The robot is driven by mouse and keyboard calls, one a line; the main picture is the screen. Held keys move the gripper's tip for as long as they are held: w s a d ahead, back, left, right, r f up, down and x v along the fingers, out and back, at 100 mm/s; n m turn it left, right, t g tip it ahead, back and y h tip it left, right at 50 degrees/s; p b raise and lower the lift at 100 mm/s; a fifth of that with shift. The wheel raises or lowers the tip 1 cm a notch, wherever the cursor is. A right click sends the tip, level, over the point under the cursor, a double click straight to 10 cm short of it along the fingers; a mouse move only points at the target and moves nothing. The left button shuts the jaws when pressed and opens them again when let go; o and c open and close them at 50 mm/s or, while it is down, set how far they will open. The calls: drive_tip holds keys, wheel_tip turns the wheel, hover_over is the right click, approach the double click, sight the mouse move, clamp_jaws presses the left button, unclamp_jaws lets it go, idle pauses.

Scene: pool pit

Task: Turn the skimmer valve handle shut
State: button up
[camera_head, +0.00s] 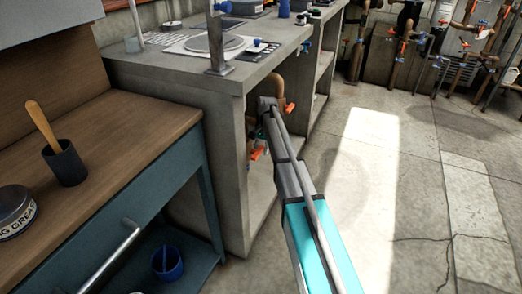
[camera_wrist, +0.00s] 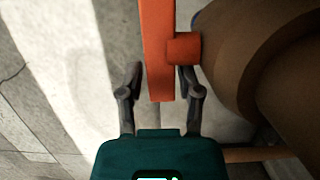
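An orange valve handle (camera_wrist: 158,50) fills the upper middle of the wrist view, a flat bar with a short stub on its right side. A thick brown pipe (camera_wrist: 265,50) is beside it on the right. My gripper (camera_wrist: 160,72) is open, with one finger on each side of the handle's lower end. A gap shows between the left finger and the handle; I cannot tell whether the right finger touches it. Orange handles show there by a brown pipe (camera_head: 279,87) and lower down (camera_head: 258,153); no label is readable.
A concrete counter (camera_head: 160,75) stands over the pipework, with an upright side wall next to my arm. A wooden workbench (camera_head: 120,150) with a cup (camera_head: 64,163) is at left. Pipes with several valves (camera_head: 425,50) line the far wall. The floor (camera_head: 400,180) at right is clear.

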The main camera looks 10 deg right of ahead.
sight(261, 148)
drive_tip(key=shift+r, duration=0.1)
idle(0.3)
drive_tip(key=shift+s+r+t+h+p, duration=0.1)
drive_tip(key=shift+r+t+h+p, duration=0.1)
drive_tip(key=shift+t+h+p, duration=0.35)
drive_tip(key=shift+s+r+t+h+p, duration=0.1)
drive_tip(key=shift+r+t+h+p, duration=0.2)
drive_tip(key=shift+t, duration=0.35)
drive_tip(key=shift+w+r+p, duration=0.2)
drive_tip(key=shift+r+p, duration=0.45)
drive_tip(key=shift+p, duration=0.05)
wheel_tip(261, 148, up, 11)
drive_tip(key=p, duration=1.1)
drive_tip(key=s+f+n+b, duration=0.3)
drive_tip(key=s, duration=1.1)
drive_tip(key=s+f+n+b, duration=0.4)
drive_tip(key=s, duration=1.1)
drive_tip(key=shift+s+a, duration=0.3)
drive_tip(key=shift+a, duration=0.1)
drive_tip(key=shift+s, duration=0.1)
wheel_tip(261, 148, up, 38)
drive_tip(key=p, duration=3.8)
drive_tip(key=shift+s, duration=0.2)
